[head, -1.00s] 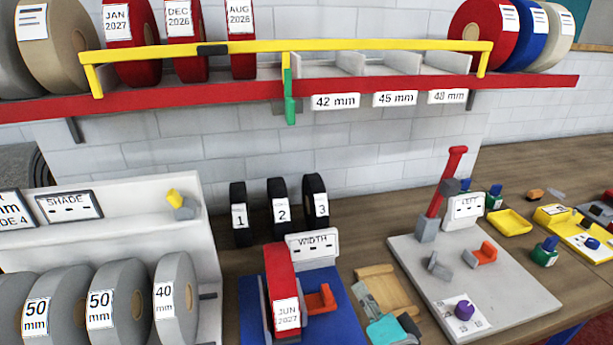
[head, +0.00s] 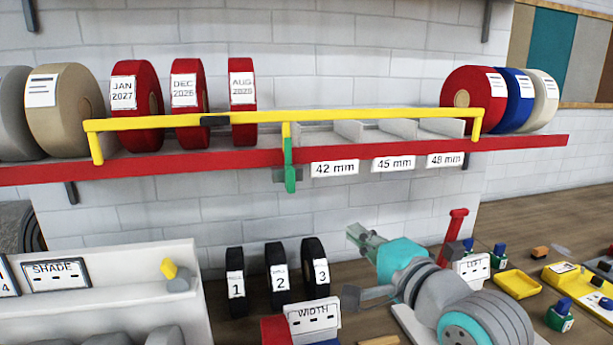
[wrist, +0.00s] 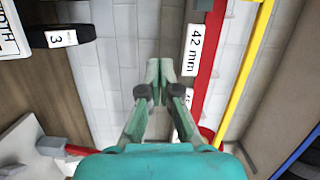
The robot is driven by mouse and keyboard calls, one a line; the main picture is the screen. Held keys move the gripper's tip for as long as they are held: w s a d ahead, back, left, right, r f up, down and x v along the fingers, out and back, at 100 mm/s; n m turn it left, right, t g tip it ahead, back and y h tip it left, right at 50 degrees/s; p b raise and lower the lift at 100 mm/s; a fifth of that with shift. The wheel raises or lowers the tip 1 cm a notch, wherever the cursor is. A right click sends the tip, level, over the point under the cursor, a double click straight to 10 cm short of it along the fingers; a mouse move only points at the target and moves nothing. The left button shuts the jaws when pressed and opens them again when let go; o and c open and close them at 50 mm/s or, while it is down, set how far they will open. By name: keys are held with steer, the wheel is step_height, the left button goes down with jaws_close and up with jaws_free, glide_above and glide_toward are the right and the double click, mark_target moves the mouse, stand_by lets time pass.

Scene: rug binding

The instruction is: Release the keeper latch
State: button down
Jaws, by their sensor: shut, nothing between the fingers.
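A green latch (head: 290,172) hangs straight down from the yellow bar (head: 380,115), across the red shelf edge, left of the "42 mm" label (head: 334,168). My gripper (head: 356,236) is below and to the right of the latch, clearly apart from it, in front of the block wall. Its pale green fingers are shut and empty. In the wrist view my gripper (wrist: 159,68) points at the wall beside the "42 mm" label (wrist: 195,50); the yellow bar (wrist: 245,70) runs to the right. The latch is not visible in the wrist view.
Three red rolls (head: 190,105) stand behind the bar at left, and more rolls (head: 500,98) stand at right. Below are black numbered rolls (head: 275,275), a WIDTH sign (head: 313,317) and a red lever (head: 453,235). The wall between shelf and bench is clear.

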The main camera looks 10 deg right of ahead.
mark_target(290, 179)
step_height(290, 179, up, 8)
steer(key=shift+s+m+y, duration=0.25)
steer(key=shift+m+y, duration=0.05)
steer(key=shift+a, duration=0.1)
steer(key=shift+w+a, duration=1.05)
steer(key=shift+w, duration=0.55)
steer(key=shift+w+a, duration=1.1)
steer(key=shift+w, duration=0.55)
steer(key=shift+w+a, duration=1.05)
steer(key=shift+w, duration=0.55)
steer(key=shift+w, duration=0.1)
